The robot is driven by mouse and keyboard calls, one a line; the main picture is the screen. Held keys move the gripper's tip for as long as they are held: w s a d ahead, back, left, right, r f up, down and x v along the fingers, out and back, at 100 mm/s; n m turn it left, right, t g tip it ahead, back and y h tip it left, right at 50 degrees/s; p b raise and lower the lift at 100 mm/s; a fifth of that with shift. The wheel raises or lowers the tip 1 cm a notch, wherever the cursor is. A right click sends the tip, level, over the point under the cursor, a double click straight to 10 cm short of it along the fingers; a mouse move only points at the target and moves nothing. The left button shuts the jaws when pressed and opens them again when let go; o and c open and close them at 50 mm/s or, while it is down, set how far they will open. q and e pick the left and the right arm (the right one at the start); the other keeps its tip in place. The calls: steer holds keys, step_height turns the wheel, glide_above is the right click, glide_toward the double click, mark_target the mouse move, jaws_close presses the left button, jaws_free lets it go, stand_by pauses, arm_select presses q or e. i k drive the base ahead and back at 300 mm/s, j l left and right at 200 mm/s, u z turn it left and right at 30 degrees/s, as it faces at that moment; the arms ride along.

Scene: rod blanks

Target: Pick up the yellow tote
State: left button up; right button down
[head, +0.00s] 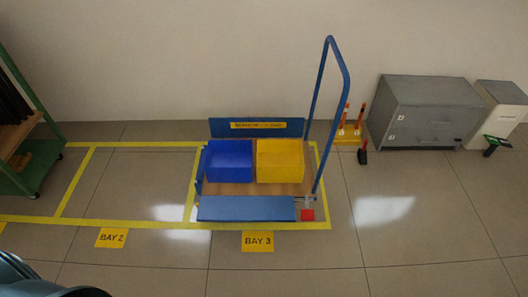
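The yellow tote (280,173) stands on a flat cart (246,209) with blue end and side panels. It is in the right half of the cart's deck, close beside a blue tote (229,174). The yellow tote looks upright, and I cannot make out anything inside it. The cart's tall blue push handle (347,85) rises just right of the yellow tote. Neither of my grippers shows in the head view, so nothing is seen touching the tote.
The cart stands inside yellow floor lines above the BAY 3 label (258,241); BAY 2 (111,238) is empty. A green rack (38,160) stands at left. Floor in front is clear.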

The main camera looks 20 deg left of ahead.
mark_target(278, 161)
steer(key=i+l+u, duration=0.15)
steer(key=i, duration=1.35)
